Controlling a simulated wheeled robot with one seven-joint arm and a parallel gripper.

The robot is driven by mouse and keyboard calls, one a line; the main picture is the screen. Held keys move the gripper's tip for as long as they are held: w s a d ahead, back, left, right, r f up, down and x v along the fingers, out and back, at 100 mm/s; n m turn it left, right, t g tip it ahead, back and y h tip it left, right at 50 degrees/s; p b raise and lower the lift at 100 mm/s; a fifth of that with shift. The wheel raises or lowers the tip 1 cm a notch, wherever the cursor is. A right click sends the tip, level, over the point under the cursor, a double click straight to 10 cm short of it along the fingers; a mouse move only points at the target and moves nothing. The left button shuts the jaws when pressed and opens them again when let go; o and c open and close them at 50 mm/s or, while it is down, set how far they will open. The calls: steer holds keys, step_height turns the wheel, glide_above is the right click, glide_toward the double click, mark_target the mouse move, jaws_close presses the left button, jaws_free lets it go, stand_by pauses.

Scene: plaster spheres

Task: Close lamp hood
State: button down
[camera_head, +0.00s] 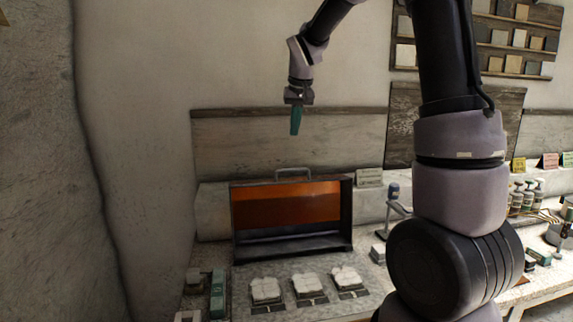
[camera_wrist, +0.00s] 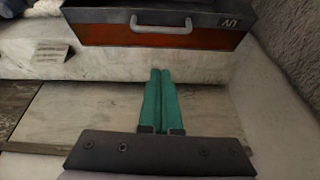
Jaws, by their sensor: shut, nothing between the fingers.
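The lamp hood (camera_head: 236,215) is a dark box on the worktop at the back, with an orange panel (camera_head: 290,205) in its upper part. A grey metal handle (camera_head: 293,172) stands at its top edge. Below the panel, the front shows an open, shadowed inside. In the wrist view the handle (camera_wrist: 161,27) and part of the orange panel (camera_wrist: 110,37) show at the top. My gripper (camera_head: 296,132) has teal fingers, shut and empty. It hangs above the hood, apart from the handle. In the wrist view the closed fingertips (camera_wrist: 160,72) point toward the handle.
Several pale plaster pieces (camera_head: 305,283) sit on dark bases before the hood. A small stand with a blue top (camera_head: 393,190) is at its right. Bottles (camera_head: 525,195) stand farther right. A rough wall (camera_head: 45,160) rises at left. The air between gripper and handle looks clear.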

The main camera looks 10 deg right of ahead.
step_height(320, 180, down, 2)
steer(key=w+a, duration=0.1)
steer(key=w, duration=0.2)
glide_above(288, 181)
steer(key=w, duration=0.5)
steer(key=f, duration=1)
steer(key=shift+s+d+f, duration=0.1)
steer(key=shift+s+f, duration=0.05)
steer(key=shift+s, duration=0.1)
steer(key=s, duration=0.3)
steer(key=shift+r, duration=0.3)
steer(key=shift+s+f, duration=0.15)
steer(key=shift+s, duration=0.3)
